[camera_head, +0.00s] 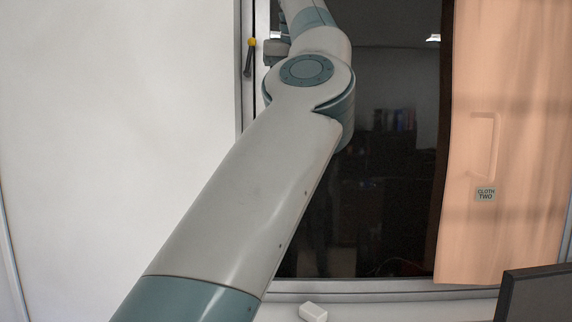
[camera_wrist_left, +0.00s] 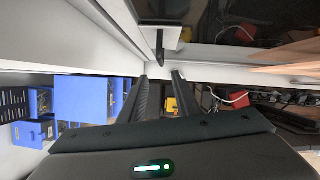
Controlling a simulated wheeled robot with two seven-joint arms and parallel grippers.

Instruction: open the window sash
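The window sash (camera_head: 395,225) has dark glass and a grey frame, and it looks shut in the head view. A dark handle (camera_head: 248,62) with a yellow end hangs on the left frame. My left arm crosses in front of the glass and hides much of it; its gripper is not clear there. In the left wrist view, my left gripper (camera_wrist_left: 161,77) has its two black fingers apart with nothing between them. A dark handle (camera_wrist_left: 159,45) on the frame lies just beyond the fingertips, roughly in line with the gap. My right gripper is in neither view.
A peach curtain (camera_head: 520,130) covers the window's right side. A small white block (camera_head: 312,312) lies below the window, and a dark panel (camera_head: 535,295) stands at lower right. Blue bins (camera_wrist_left: 85,98) show at left in the wrist view. The left wall is bare.

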